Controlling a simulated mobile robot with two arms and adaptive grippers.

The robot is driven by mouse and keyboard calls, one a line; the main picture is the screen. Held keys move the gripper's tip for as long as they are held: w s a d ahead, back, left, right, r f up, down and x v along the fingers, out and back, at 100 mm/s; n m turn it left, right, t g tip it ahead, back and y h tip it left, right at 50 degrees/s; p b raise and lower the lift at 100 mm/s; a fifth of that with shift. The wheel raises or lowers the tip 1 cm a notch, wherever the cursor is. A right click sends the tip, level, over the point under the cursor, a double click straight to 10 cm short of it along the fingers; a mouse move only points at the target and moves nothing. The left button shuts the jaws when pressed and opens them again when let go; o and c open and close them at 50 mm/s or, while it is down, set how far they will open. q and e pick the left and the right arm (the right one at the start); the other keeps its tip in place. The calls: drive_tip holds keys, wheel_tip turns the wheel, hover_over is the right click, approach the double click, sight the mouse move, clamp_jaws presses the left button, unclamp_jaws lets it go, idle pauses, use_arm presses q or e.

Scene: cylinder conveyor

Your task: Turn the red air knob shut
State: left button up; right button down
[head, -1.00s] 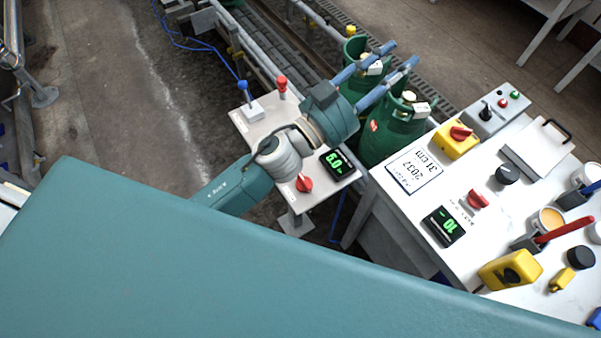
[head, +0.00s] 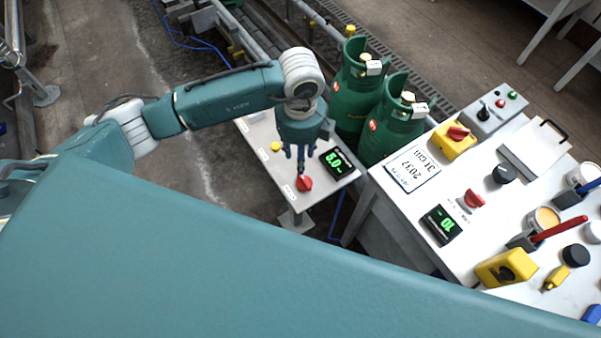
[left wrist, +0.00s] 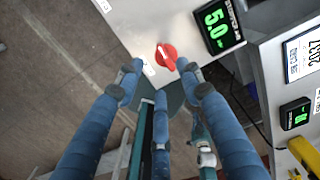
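A red knob (head: 304,183) with a pale mark sits on a small white panel (head: 262,165), beside a black display (head: 337,161) reading 5.0. The knob also shows in the left wrist view (left wrist: 166,55), just beyond the fingertips. My left gripper (head: 300,160) points down at the panel above the knob. In the left wrist view, its blue fingers (left wrist: 158,68) are spread and empty, apart from the knob. Another red knob (head: 474,199) is on the right bench, and a red switch (head: 458,132) is on a yellow box there. My right gripper is not in view.
Two green gas cylinders (head: 391,130) stand behind the panel. The white bench (head: 400,210) at right carries a second display (head: 442,226), a clipboard (head: 537,149) and pots. A yellow button (head: 276,147) is on the panel. My arm hides the panel's far part.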

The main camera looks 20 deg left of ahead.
sight(301, 177)
use_arm(q)
wheel_tip(301, 177, down, 9)
drive_tip(key=shift+s+d+r+p, duration=0.1)
drive_tip(key=shift+r+p, duration=0.05)
drive_tip(key=shift+p, duration=0.95)
drive_tip(key=shift+f, duration=0.75)
clamp_jaws()
